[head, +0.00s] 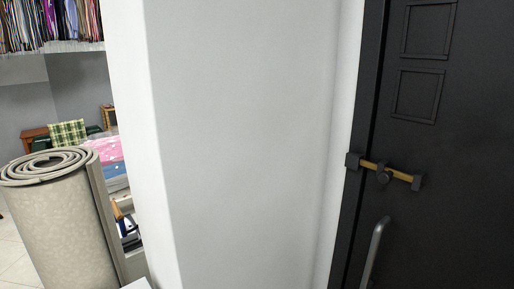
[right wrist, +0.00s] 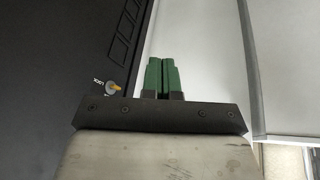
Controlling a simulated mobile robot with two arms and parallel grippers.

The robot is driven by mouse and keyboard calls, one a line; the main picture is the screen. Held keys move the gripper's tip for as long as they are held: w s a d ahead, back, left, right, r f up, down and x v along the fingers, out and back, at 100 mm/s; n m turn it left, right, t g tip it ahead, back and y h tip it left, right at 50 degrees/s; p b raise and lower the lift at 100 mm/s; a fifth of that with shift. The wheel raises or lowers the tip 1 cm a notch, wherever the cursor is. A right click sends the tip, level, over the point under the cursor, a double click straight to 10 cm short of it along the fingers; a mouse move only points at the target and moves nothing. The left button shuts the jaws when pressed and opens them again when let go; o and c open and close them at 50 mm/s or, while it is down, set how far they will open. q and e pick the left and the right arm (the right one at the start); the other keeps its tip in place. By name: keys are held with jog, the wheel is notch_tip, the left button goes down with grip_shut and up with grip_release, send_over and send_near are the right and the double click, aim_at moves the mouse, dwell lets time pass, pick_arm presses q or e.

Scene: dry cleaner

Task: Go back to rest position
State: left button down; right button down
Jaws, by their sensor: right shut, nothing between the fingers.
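My right gripper (right wrist: 162,64) shows in the right wrist view. Its two green fingers are together with nothing between them. It is in front of a white wall (right wrist: 205,40), beside the black door (right wrist: 65,60). Neither gripper shows in the head view, where the black door (head: 450,160) fills the right side. A brass-coloured bar latch (head: 400,174) crosses the door, with a grey handle (head: 375,245) below it. In the right wrist view a small round lock knob (right wrist: 115,87) shows on the door.
A white pillar (head: 240,140) stands in the middle of the head view. Left of it is a large rolled carpet (head: 62,225), upright. Behind are hanging clothes (head: 45,25) on a rack and folded fabrics (head: 108,150). A little tiled floor (head: 15,255) shows at the far left.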

jog(key=s+a+f+g, duration=0.1)
jog(key=s+f, duration=0.1)
jog(key=f, duration=1.2)
jog(key=s+f+g, duration=0.1)
jog(key=s+f, duration=0.1)
jog(key=f, duration=1.2)
jog(key=s+d+f+g, duration=0.1)
jog(key=s+d+f, duration=0.1)
jog(key=s+f, duration=1.2)
jog(key=shift+s+d+f+g, duration=0.3)
jog(key=shift+s+d+f, duration=0.05)
jog(key=shift+s, duration=0.3)
jog(key=shift+s, duration=0.15)
